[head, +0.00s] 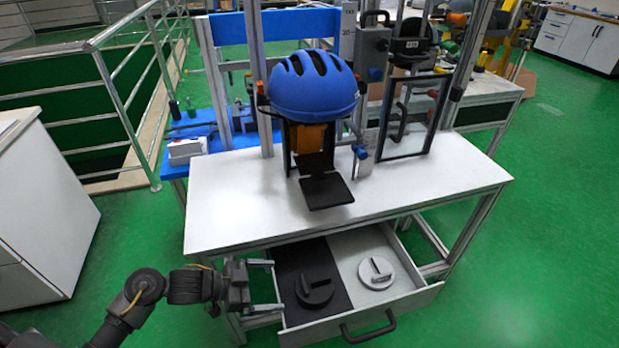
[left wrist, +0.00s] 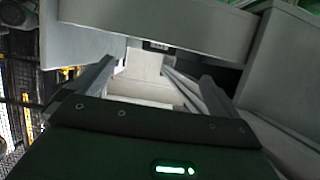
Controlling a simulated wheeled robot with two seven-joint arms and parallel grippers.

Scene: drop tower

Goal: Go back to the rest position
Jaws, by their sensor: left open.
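My left gripper (head: 268,287) is open and empty, just left of the open drawer (head: 432,291) under the white table. In the left wrist view my left gripper (left wrist: 150,88) shows its two fingers apart, with pale grey surfaces beyond them. My left arm comes in from the lower left of the head view. My right gripper is not in view.
A blue helmet (head: 312,85) sits on the drop tower's holder above the white table (head: 232,190). The drawer holds a dark round piece (head: 314,290) and a light grey one (head: 377,272). A railing (head: 105,80) stands at the left; green floor (head: 540,220) is free at the right.

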